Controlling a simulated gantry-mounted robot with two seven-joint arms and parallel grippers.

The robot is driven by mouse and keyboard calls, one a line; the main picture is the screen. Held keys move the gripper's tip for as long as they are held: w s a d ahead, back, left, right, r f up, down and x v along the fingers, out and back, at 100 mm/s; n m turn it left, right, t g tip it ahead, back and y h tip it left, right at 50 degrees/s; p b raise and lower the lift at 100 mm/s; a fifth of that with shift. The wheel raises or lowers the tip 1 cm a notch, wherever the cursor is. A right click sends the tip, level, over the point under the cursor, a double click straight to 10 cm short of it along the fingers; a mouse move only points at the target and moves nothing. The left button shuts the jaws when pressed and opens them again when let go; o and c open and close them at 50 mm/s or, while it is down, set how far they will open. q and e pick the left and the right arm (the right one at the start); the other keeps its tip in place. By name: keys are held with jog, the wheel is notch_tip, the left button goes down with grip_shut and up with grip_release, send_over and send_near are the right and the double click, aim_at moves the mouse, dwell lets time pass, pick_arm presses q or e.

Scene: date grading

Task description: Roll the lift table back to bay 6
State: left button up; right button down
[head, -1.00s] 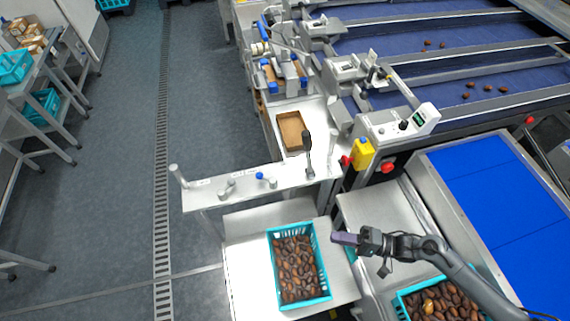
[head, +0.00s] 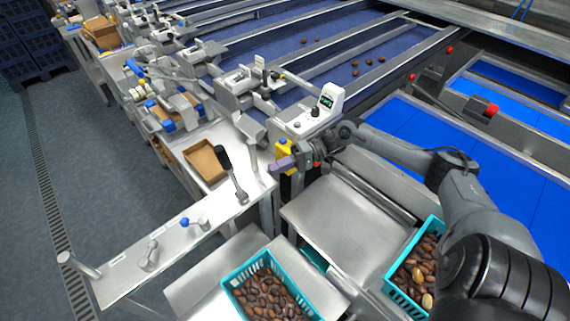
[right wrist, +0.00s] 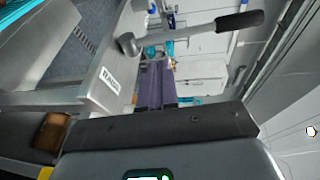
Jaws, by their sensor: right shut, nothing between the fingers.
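What looks like the lift table is a steel stand with a long control rail (head: 190,236) and a low platform (head: 200,272), at lower left in the head view. A black-gripped lever (head: 232,172) rises at the rail's right end; it also shows at the top of the right wrist view (right wrist: 195,32). A teal crate of dates (head: 228,286) sits beside the rail. My right gripper (head: 279,165) is shut and empty, right of the lever and apart from it. Its purple fingers show in the right wrist view (right wrist: 155,85). My left gripper is out of view. No bay number is readable.
A second teal crate of dates (head: 394,291) stands below my right arm. A yellow box (head: 284,150) and a console (head: 305,121) are close to the gripper. A brown tray (head: 205,164) lies on the bench behind. The floor at left, with a drain grate (head: 45,180), is clear.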

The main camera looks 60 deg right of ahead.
jog(key=x, duration=0.9)
jog(key=shift+w+a, duration=0.1)
jog(key=shift+a, duration=0.1)
